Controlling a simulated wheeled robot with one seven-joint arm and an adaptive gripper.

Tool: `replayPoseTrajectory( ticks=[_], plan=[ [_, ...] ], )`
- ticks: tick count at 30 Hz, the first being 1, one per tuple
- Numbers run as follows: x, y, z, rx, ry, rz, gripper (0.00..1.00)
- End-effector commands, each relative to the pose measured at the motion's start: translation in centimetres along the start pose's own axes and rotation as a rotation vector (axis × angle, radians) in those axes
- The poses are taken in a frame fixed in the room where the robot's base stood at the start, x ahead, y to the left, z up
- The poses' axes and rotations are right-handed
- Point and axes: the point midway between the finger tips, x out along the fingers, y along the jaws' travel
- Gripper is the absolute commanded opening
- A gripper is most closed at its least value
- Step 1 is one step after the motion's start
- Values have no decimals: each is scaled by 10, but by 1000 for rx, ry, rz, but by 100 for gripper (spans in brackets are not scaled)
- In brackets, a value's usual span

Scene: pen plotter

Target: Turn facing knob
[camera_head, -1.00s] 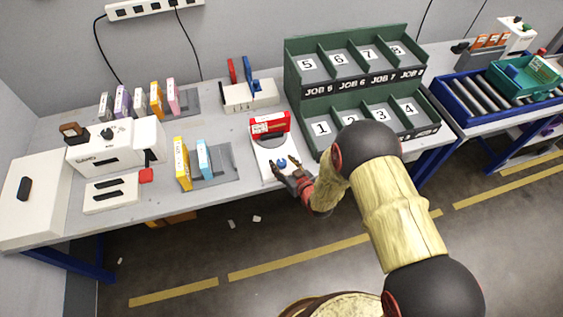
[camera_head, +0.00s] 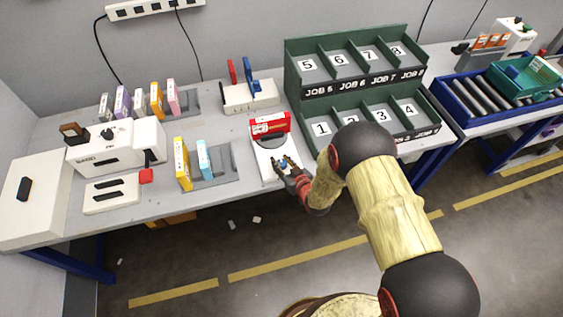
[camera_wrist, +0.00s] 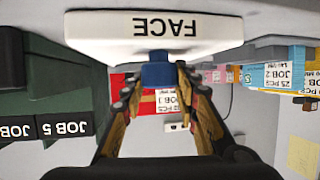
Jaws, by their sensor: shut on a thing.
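The facing knob is a small blue knob (camera_wrist: 158,74) on the front of a white unit (camera_wrist: 95,32) lettered FACE, upside down in the wrist view. My gripper (camera_wrist: 160,78) has its two fingers on either side of the knob and is shut on it.
A red box (camera_head: 270,124) labelled JOB stands at the back of the white unit. Green numbered bins (camera_head: 292,118) stand close to the right. Yellow and light blue boxes (camera_head: 182,163) stand on a grey tray to the left. A white device (camera_head: 250,96) stands behind.

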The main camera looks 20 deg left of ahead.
Motion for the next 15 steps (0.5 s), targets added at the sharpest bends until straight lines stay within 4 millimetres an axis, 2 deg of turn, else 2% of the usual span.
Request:
replayPoseTrajectory(
  ticks=[8, 15],
  plan=[
    [0, 0, 0, 0, 0, 0, 5],
    [0, -1, 0, 8, 0, 19, 5]
  ],
)
